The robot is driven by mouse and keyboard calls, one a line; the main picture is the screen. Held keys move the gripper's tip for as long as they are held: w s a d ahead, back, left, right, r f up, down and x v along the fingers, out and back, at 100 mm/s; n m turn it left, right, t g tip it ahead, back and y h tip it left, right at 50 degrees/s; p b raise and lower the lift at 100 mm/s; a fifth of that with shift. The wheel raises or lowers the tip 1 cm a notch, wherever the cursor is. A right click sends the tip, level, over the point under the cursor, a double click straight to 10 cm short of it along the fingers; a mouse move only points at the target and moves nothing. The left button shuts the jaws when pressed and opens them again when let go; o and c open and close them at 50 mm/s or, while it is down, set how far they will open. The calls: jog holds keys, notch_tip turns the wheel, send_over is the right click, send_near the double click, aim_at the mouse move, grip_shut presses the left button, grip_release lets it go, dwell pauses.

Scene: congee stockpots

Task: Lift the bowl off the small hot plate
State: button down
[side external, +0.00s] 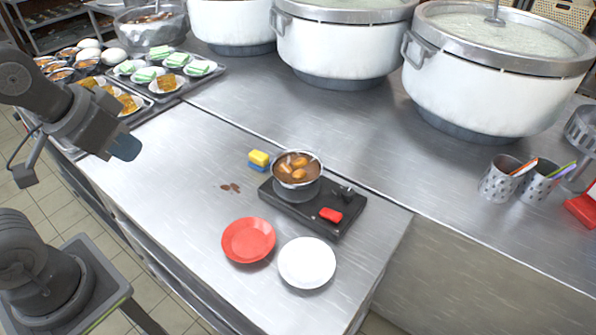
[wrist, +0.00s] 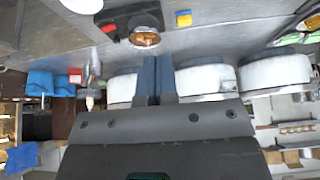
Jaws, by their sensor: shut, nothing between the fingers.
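The bowl (side external: 297,170) is a small metal one with brown broth and orange-brown pieces in it. It sits upright on the round plate of the small black hot plate (side external: 290,208). In the wrist view the bowl (wrist: 146,39) and hot plate (wrist: 125,20) show near the top. My gripper (side external: 125,148) is up at the left in the side view, well apart from the bowl. In the wrist view its blue fingers (wrist: 157,80) are together with nothing between them.
A red plate (side external: 248,240) and a white plate (side external: 307,262) lie in front of the hot plate. A yellow and blue sponge (side external: 259,160) is beside it. A red item (side external: 331,214) lies on its front. Large stockpots (side external: 345,45) stand behind. The counter's left part is mostly clear.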

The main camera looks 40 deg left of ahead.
jog(key=c, duration=1.2)
grip_release()
jog(key=w+d+f+n, duration=0.1)
jog(key=w+f+n, duration=0.1)
jog(key=w+n, duration=0.35)
jog(key=w+d+f+n, duration=0.2)
jog(key=w+n, duration=0.2)
jog(key=w, duration=0.2)
jog(key=n, duration=0.9)
send_near(297, 175)
jog(key=s+f, duration=0.1)
jog(key=s, duration=0.3)
jog(key=shift+m, duration=0.25)
jog(key=shift+d+x, duration=0.25)
jog(key=shift+x, duration=1.05)
jog(key=shift+d+x, duration=0.2)
jog(key=shift+x, duration=1.1)
